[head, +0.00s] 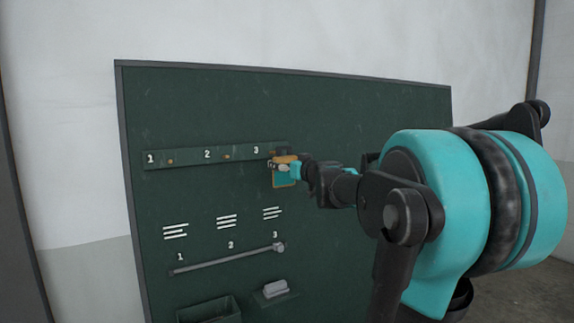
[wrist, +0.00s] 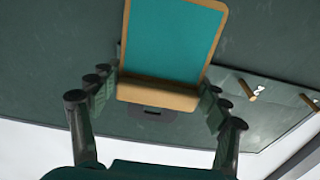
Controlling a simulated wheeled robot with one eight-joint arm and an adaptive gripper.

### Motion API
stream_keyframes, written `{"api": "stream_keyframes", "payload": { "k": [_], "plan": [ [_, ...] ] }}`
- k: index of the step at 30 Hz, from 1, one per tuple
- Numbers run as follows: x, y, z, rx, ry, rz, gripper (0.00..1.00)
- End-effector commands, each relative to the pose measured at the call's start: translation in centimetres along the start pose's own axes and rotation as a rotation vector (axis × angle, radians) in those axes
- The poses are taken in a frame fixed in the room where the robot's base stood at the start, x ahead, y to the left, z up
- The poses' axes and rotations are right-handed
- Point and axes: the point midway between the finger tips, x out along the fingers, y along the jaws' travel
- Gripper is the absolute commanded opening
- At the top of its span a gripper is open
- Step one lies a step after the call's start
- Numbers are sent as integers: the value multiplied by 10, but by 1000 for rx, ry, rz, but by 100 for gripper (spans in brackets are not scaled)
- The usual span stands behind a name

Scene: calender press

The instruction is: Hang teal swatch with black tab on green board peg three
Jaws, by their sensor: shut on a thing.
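The teal swatch (head: 284,179) with a tan border hangs from my gripper (head: 287,166) in front of the green board (head: 350,130), just below the right end of the peg rail. In the wrist view the teal swatch (wrist: 172,40) sits between my two fingers, which are shut on its tan strip. A dark tab shape with a slot (wrist: 152,111) shows beyond that strip, against the board. Peg three is hidden behind my gripper and the swatch, so I cannot tell whether the tab is on it.
The peg rail (head: 190,156) carries numbers 1, 2 and 3. Peg one (head: 170,161) and peg two (head: 227,156) are bare. Below are a grey bar (head: 225,259), a green bin (head: 210,312) and a small ledge with a grey block (head: 275,288).

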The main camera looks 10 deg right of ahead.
Motion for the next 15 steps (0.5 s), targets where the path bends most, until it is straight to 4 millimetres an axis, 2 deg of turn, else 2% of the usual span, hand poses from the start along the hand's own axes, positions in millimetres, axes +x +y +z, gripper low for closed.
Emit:
{"api": "stream_keyframes", "payload": {
  "k": [15],
  "plan": [
    [29, 0, 2, 0, 0, 0, 48]
  ]
}}
